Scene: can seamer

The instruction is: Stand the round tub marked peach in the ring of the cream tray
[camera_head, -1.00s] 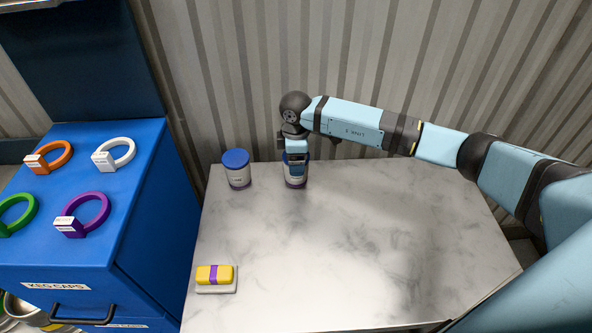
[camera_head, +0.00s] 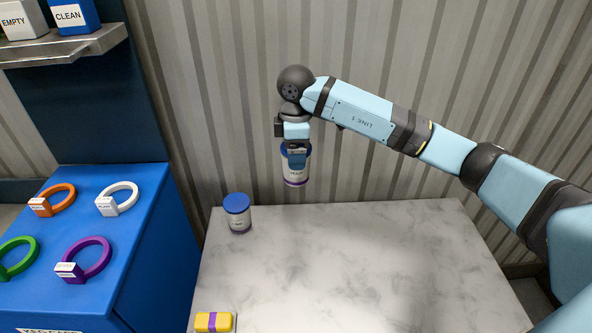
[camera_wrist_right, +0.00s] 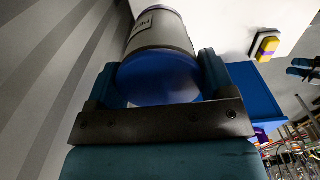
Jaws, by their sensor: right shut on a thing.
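My right gripper (camera_head: 297,157) is shut on a round white tub (camera_head: 296,174) with a blue lid. It holds the tub upright from above, clear of the marble table, near the back wall. In the right wrist view the blue lid (camera_wrist_right: 158,78) sits between the two fingers, and part of the label shows. The label is too small to read surely. A second white tub with a blue lid (camera_head: 238,214) stands on the table at the back left. I cannot make out a cream tray with a ring. My left gripper is not in view.
A blue cabinet (camera_head: 135,250) at the left carries orange, white, green and purple rings with label blocks. A yellow block with a purple band (camera_head: 213,322) lies at the table's front left. A shelf (camera_head: 70,45) with boxes is above. The marble table's (camera_head: 370,260) middle is clear.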

